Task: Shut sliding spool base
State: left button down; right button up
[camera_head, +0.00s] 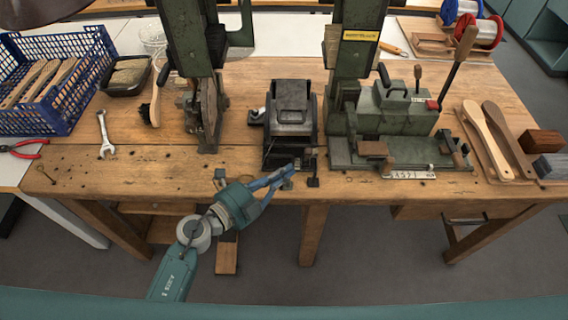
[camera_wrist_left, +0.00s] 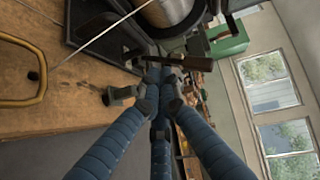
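The spool base (camera_head: 273,161) is a dark metal slide at the middle of the bench's front edge. A dark boxy housing (camera_head: 291,103) stands over and behind it. In the left wrist view a spool of pale wire (camera_wrist_left: 168,12) shows close at the top, beside the dark base (camera_wrist_left: 90,22). My left gripper (camera_head: 289,170) is at the front end of the base, low over the bench edge. Its blue fingers come together at the tips (camera_wrist_left: 160,82), close to a brown bar (camera_wrist_left: 190,62). Whether they touch or grip any part is hidden. My right gripper is not in view.
A green machine (camera_head: 405,108) with levers stands right of the base, and a green column (camera_head: 185,40) stands left. A small dark post (camera_head: 313,182) is close right of my left gripper. A wrench (camera_head: 104,135) and pliers (camera_head: 25,149) lie at the left. The bench front (camera_head: 150,180) is mostly clear.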

pick_arm(q)
jog(key=shift+w+a+f, duration=0.1)
jog(key=shift+w+f, duration=0.1)
jog(key=shift+w, duration=0.45)
jog(key=shift+w+f, duration=0.15)
jog(key=shift+w, duration=0.45)
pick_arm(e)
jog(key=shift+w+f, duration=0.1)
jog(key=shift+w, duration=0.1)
